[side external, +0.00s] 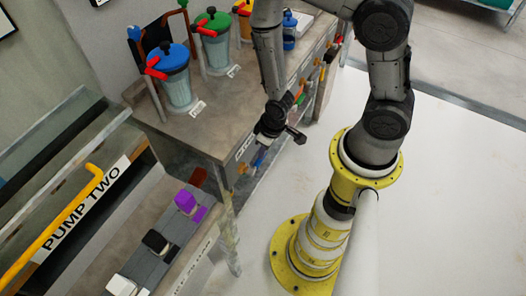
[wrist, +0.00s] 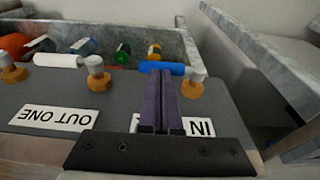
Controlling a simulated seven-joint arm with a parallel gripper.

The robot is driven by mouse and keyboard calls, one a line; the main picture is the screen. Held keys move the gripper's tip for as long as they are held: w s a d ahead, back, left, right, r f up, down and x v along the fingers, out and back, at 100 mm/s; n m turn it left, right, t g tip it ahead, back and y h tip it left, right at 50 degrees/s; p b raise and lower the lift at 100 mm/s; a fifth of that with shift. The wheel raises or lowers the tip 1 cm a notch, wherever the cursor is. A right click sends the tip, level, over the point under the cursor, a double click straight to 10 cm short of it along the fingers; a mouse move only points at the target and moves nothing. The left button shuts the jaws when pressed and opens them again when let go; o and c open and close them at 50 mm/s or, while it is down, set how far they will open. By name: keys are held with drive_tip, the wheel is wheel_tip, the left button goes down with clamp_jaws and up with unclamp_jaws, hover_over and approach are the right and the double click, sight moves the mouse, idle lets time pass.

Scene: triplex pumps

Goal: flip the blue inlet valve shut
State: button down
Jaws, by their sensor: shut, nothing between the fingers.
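The inlet valve has a blue handle (wrist: 158,66) lying sideways and a brass nut (wrist: 191,89), beside the partly hidden IN label (wrist: 198,126) in the wrist view. My gripper (wrist: 160,74) is shut and empty. Its purple fingertips overlap the handle in the picture; I cannot tell whether they touch it. In the side external view, my gripper (side external: 266,138) is at the bench's front edge, just above a blue handle (side external: 260,157).
A second valve with a pale handle (wrist: 60,60) sits by the OUT ONE label (wrist: 52,118). More coloured valves (side external: 300,95) line the bench (side external: 215,135) front. Canisters with blue (side external: 167,56) and green lids (side external: 213,23) stand on top. The floor (side external: 450,190) is clear.

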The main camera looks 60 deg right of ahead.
drive_tip(key=shift+f, duration=0.3)
drive_tip(key=shift+d+f+y, duration=0.15)
drive_tip(key=shift+y, duration=0.15)
drive_tip(key=shift+d+f+y, duration=0.35)
drive_tip(key=shift+f+y, duration=0.25)
drive_tip(key=shift+y, duration=0.5)
drive_tip(key=shift+d+f+m+y, duration=0.25)
drive_tip(key=shift+f+y, duration=0.4)
drive_tip(key=shift+y, duration=0.35)
wheel_tip(320, 180, down, 3)
drive_tip(key=y, duration=0.4)
drive_tip(key=shift+r+m, duration=0.2)
drive_tip(key=shift+m, duration=0.05)
drive_tip(key=shift+s+d+f+x, duration=0.1)
drive_tip(key=shift+s+x, duration=0.05)
drive_tip(key=shift+x, duration=0.7)
drive_tip(key=shift+s+d+f+x, duration=0.1)
drive_tip(key=shift+s+x, duration=0.05)
drive_tip(key=shift+x, duration=0.75)
drive_tip(key=shift+s+f+x, duration=0.1)
drive_tip(key=shift+s+x, duration=0.05)
drive_tip(key=shift+x, duration=0.7)
drive_tip(key=shift+a+f, duration=0.1)
